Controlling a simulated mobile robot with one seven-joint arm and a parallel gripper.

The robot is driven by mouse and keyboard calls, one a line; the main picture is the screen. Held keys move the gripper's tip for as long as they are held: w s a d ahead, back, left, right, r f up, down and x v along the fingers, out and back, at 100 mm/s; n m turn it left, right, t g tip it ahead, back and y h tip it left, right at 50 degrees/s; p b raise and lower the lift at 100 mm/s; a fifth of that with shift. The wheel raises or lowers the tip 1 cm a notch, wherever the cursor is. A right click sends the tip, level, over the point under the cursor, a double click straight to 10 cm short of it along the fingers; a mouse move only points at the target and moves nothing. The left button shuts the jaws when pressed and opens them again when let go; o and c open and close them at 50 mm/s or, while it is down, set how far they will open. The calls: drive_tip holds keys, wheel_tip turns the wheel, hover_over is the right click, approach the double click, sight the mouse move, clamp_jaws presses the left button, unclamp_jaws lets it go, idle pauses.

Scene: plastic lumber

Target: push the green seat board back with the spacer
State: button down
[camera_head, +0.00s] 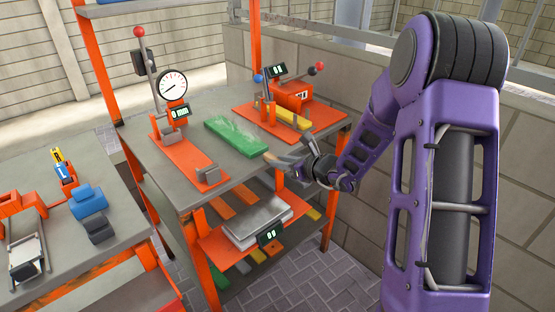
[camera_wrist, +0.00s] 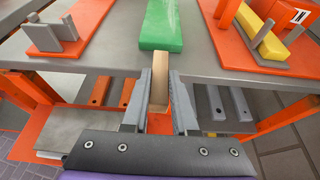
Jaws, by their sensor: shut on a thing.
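The green seat board (camera_head: 236,137) lies flat on the grey workbench, between two orange test stands. In the wrist view its near end (camera_wrist: 162,38) sits close to the bench's front edge. My gripper (camera_head: 272,158) is at the front edge of the bench, near the board's near end. In the wrist view my gripper (camera_wrist: 158,92) is shut on the tan spacer (camera_wrist: 159,91), whose far end points at the board. The spacer appears just short of the board's end; I cannot tell for sure whether they touch.
An orange stand with a dial gauge (camera_head: 173,85) is left of the board. Another orange stand with a yellow bar (camera_head: 292,117) is at right. A scale (camera_head: 256,222) sits on the lower shelf. A second table (camera_head: 110,236) holds blue and dark blocks.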

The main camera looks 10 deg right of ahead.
drive_tip(key=shift+s+d+r, duration=0.1)
drive_tip(key=shift+s+d, duration=0.05)
drive_tip(key=shift+r+p, duration=2.1)
drive_tip(key=shift+r, duration=0.85)
